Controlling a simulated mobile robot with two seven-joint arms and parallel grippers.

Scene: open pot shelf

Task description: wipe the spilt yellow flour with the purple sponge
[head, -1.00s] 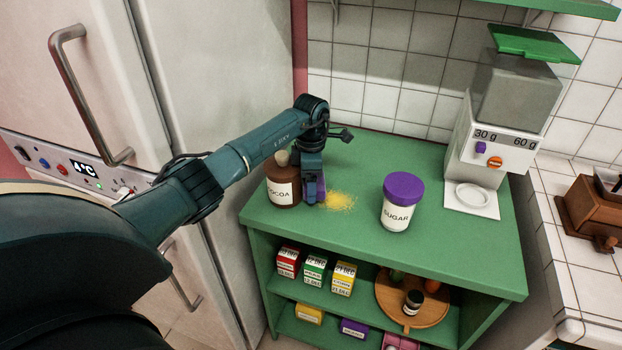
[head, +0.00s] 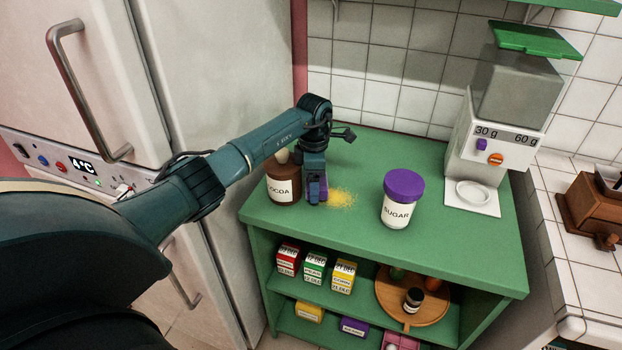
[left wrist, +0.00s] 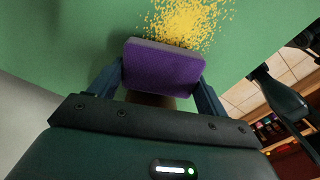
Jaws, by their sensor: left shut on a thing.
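The purple sponge (left wrist: 162,68) is held between the two fingers of my left gripper (left wrist: 160,85). In the head view, my left gripper (head: 314,190) points down at the green top, just right of the cocoa jar, and the sponge (head: 322,188) is mostly hidden behind it. The spilt yellow flour (head: 343,198) lies on the green top just right of the gripper. In the left wrist view the flour (left wrist: 190,20) is just beyond the sponge's far edge. My right gripper is not in view.
A brown cocoa jar (head: 283,186) stands close on the gripper's left. A sugar jar (head: 402,200) with a purple lid stands right of the flour. A dispenser (head: 495,130) stands at the back right. The green top (head: 450,250) is clear at the front right.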

